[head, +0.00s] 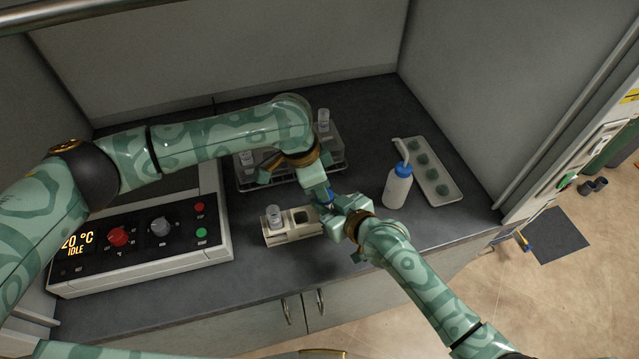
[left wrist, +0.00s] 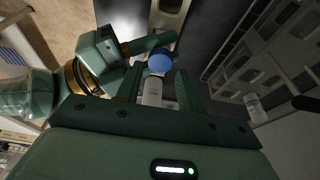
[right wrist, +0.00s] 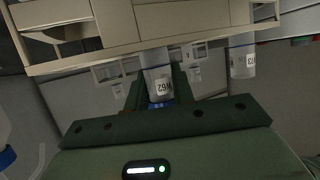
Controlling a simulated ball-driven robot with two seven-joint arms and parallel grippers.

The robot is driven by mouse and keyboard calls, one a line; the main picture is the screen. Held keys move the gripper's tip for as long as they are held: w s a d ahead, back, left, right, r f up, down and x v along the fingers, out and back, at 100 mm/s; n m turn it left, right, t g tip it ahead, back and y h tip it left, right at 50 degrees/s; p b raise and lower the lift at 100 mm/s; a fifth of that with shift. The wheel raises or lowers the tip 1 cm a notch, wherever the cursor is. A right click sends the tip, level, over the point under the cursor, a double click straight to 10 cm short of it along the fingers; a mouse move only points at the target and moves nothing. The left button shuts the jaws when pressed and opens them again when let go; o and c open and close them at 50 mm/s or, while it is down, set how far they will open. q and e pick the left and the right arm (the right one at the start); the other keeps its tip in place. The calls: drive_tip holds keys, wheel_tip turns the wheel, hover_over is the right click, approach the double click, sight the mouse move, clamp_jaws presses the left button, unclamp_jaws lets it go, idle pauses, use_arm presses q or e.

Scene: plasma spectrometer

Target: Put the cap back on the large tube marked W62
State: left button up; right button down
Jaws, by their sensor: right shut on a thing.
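The large tube marked W62 (right wrist: 160,82) shows in the right wrist view, its marking upside down in the picture. The blue cap (left wrist: 160,63) is at the tube's end; I cannot tell whether it is fully seated. My right gripper (head: 342,204) is shut at the capped end, its fingers on both sides of the cap in the right wrist view (right wrist: 159,98). My left gripper (head: 326,192) meets it from the upper left. In the left wrist view its fingers stand apart beside the pale tube body (left wrist: 152,92), with a gap on the right.
A small beige rack (head: 288,238) beside the grippers holds one tube (head: 274,215); its other slot looks empty. A larger tube rack (head: 245,188) stands behind. A wash bottle (head: 398,188) and white tray (head: 446,198) are at right, a control box (head: 140,240) at left.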

use_arm(q)
drive_tip(key=c, duration=0.5)
drive_tip(key=shift+r, duration=0.1)
